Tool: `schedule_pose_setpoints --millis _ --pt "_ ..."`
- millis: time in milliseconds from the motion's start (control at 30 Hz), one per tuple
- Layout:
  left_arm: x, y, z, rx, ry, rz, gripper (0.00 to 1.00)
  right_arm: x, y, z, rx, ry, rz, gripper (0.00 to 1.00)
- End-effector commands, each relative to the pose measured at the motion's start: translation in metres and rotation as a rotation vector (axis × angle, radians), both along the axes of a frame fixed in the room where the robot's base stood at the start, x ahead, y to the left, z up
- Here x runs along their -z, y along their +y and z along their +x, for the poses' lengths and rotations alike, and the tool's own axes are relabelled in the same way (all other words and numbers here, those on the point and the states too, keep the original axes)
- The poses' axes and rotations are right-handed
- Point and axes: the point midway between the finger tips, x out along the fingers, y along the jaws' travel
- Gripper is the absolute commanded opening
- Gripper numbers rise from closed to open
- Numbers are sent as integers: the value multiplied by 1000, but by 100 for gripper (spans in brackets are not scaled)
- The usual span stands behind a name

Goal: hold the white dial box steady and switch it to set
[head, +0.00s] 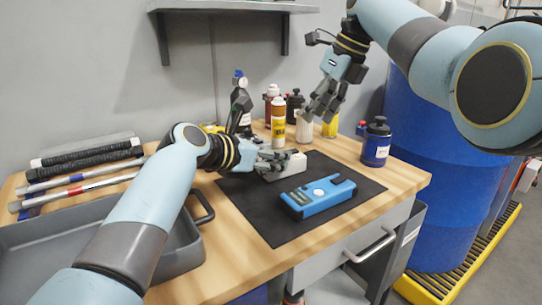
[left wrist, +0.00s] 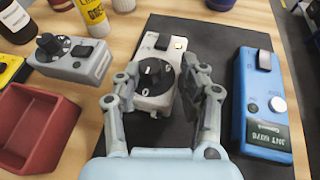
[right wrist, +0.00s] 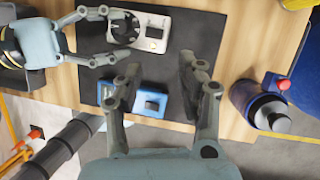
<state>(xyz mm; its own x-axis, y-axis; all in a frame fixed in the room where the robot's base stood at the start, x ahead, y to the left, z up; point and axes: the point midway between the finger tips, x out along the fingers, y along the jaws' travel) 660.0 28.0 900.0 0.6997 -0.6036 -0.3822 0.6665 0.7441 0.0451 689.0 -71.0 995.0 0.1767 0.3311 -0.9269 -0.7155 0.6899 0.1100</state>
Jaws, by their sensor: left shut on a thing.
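The white dial box (head: 291,168) sits on the black mat (head: 240,200) on the wooden bench. It also shows in the left wrist view (left wrist: 152,102) and in the right wrist view (right wrist: 143,41). Its round black dial (left wrist: 155,74) faces up; the setting it points to is too small to read. A dark switch and a small light part lie on the box's far end. My left gripper (head: 277,160) is shut on the box, one finger on each side of it, with the dial showing between them. My right gripper (head: 322,105) is open and empty, above and apart from the box.
A blue device (head: 318,196) lies on the mat beside the white box. Several bottles (head: 278,125) stand behind, and a dark blue bottle (head: 376,145) stands right. A grey dial box (left wrist: 75,60) and red bin (left wrist: 35,130) are left. A grey tray (head: 190,245) sits near front left.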

Motion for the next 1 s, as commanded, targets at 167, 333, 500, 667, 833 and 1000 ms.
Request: schedule_pose_setpoints --millis 167,333,500,667,833,1000 --pt "1 0 0 0 1 1 20 0 0 0 0 0 0 38" --pt "1 1 0 0 2 2 0 0 0 0 0 0 0 38" --pt "1 1 0 0 2 2 0 0 0 0 -11 -4 -2 25" --pt "2 1 0 0 2 2 0 0 0 2 -154 -64 -30 4" --pt "2 1 0 0 2 2 0 -10 0 12 -504 -249 -111 0" --pt "2 1 0 0 3 3 0 -26 4 24 -916 -485 -243 0"
